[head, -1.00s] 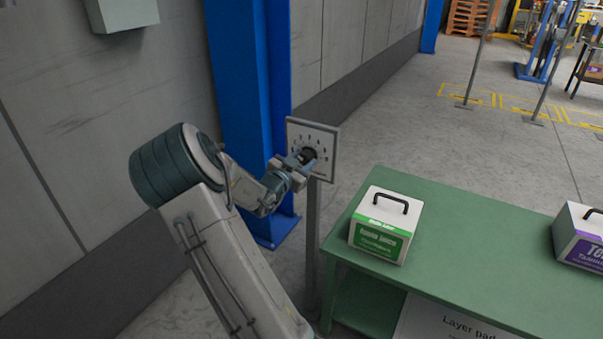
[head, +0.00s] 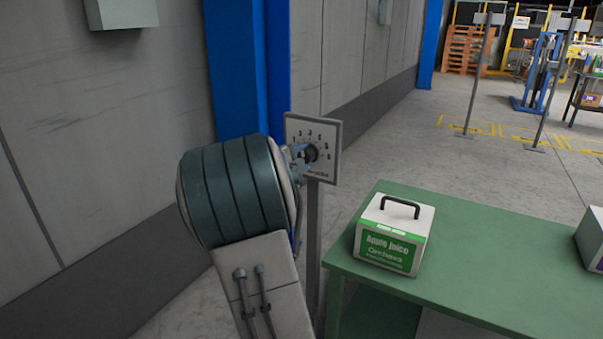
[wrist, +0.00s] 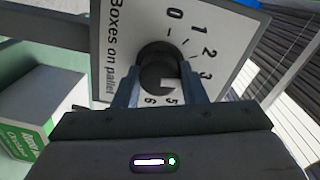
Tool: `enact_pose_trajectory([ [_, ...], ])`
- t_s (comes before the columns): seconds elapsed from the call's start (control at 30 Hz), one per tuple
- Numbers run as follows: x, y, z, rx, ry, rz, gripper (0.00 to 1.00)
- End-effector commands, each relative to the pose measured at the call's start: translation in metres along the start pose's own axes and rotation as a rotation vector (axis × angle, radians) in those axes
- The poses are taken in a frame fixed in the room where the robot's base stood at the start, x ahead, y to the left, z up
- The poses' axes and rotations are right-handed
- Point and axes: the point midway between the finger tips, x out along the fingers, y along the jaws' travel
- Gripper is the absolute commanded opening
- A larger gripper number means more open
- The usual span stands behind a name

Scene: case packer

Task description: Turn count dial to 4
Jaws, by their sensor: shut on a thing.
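The count dial is a black knob (head: 311,153) on a white panel (head: 327,127) atop a grey post. In the wrist view the panel (wrist: 118,70) reads "Boxes on pallet", with numbers around the black knob (wrist: 156,62). My gripper (wrist: 159,80) is shut on the knob, one finger on each side. A white mark on the knob points toward the lower right, near the 5 side. The 0, 1, 2, 3, 5 and 6 show; the 4 seems hidden behind the right finger. In the head view my gripper (head: 299,157) is partly hidden by my arm.
A green table (head: 480,245) stands right of the post, bearing a white and green box with a black handle (head: 393,235). A blue column (head: 238,70) and grey wall stand behind and left. Open floor lies beyond the table.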

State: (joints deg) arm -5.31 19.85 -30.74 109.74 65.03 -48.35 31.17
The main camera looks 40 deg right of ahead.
Motion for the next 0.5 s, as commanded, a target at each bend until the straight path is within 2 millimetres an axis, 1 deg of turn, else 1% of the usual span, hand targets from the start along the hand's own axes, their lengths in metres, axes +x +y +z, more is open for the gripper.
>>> enact_pose_trajectory([
  [0.03,0.0017,0.0072,-0.0008,0.047,0.005,0.000,0.15],
  [0.5,0.0015,0.0056,-0.0013,0.464,-0.007,-0.003,0.15],
])
